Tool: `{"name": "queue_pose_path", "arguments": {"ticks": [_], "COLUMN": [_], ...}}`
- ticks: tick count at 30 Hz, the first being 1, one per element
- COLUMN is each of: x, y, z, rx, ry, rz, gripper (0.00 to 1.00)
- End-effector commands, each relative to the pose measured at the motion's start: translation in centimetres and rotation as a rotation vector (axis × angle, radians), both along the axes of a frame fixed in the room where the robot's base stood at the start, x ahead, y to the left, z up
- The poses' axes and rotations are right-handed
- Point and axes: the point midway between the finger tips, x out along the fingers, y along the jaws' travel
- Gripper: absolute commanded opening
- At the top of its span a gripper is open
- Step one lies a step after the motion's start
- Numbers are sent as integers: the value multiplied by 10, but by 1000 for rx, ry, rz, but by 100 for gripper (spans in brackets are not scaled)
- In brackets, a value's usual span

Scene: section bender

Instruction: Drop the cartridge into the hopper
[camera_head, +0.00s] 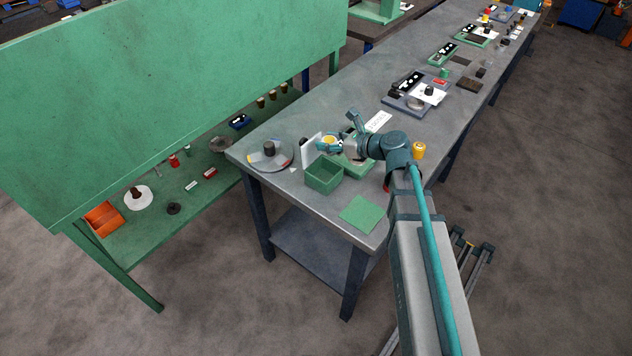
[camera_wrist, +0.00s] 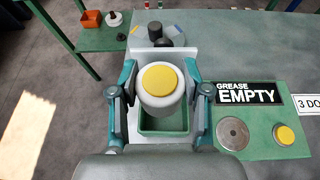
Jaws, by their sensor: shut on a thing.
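My gripper (camera_wrist: 165,98) is shut on the cartridge, a white cylinder with a yellow top (camera_wrist: 160,80), one finger on each side. In the head view the cartridge (camera_head: 328,140) shows at my gripper (camera_head: 334,147), above the near part of the grey bench. A green open-topped box (camera_head: 325,177), which looks like the hopper, stands just below and in front of it in the picture. In the wrist view the box (camera_wrist: 148,133) lies under the cartridge, partly hidden. I cannot tell how high the cartridge is above it. A white panel (camera_head: 309,150) stands beside the box.
A green base with a "GREASE EMPTY" sign (camera_wrist: 247,95), a grey disc (camera_wrist: 233,134) and a yellow button (camera_wrist: 285,135) is right of the gripper. A round plate with a dark knob (camera_head: 269,150) and a flat green square (camera_head: 362,213) lie on the bench. A yellow-topped item (camera_head: 418,150) stands near my arm.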

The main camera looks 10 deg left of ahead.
Motion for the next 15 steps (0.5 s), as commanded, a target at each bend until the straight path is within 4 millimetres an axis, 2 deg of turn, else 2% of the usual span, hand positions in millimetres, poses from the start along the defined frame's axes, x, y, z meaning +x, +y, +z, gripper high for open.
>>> {"name": "queue_pose_path", "arguments": {"ticks": [9, 15], "x": [0, 0], "y": [0, 0], "z": [-36, -52], "rx": [0, 1], "ry": [0, 0], "rz": [1, 1], "gripper": [10, 10]}}
